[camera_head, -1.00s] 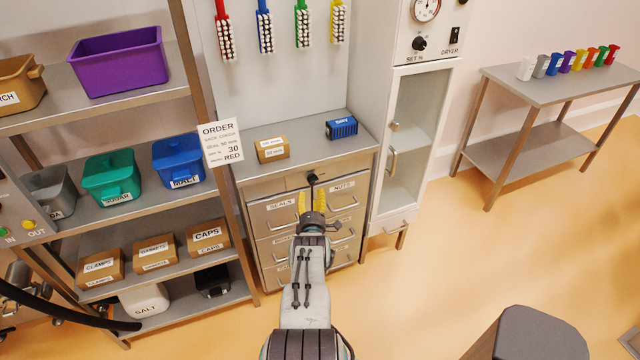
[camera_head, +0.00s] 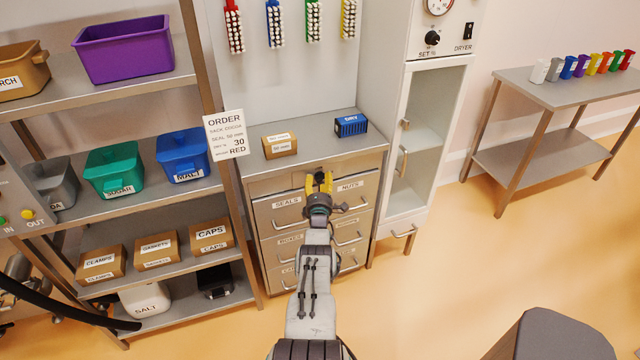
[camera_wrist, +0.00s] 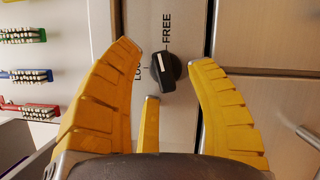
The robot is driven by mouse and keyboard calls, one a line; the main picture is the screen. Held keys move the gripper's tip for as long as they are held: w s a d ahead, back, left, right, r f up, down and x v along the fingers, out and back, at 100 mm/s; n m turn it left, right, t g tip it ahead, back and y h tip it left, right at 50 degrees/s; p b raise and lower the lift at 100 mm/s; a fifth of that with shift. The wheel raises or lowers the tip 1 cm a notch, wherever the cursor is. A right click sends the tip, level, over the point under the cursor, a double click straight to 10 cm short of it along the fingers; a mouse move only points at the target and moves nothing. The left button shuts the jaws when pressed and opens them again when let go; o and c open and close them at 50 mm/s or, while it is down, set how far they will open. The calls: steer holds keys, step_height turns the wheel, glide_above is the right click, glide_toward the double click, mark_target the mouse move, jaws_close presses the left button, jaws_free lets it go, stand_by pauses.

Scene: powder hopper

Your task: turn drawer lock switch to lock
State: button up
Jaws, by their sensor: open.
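The black lock switch (camera_wrist: 165,72) is a round knob with a raised grip and a white mark on the plate (camera_wrist: 180,110) above the drawers. In the wrist view, FREE is printed above it and LOCK to its left, partly hidden by a finger. The white mark lies on its upper-left part, between the words; its exact setting is hard to tell. My gripper (camera_wrist: 165,58) is open, with yellow fingers to the left and right of the switch and a third below it. No clear contact shows. In the head view, my gripper (camera_head: 320,182) is at the drawer cabinet's top panel.
Labelled drawers (camera_head: 281,214) with bar handles lie below the switch. A brown box (camera_head: 280,146) and a blue DRY box (camera_head: 351,125) stand on the cabinet top. A bin shelf (camera_head: 120,215) is at left, the dryer cabinet (camera_head: 408,160) at right.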

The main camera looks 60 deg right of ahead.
stand_by(0.3)
jaws_close()
stand_by(0.3)
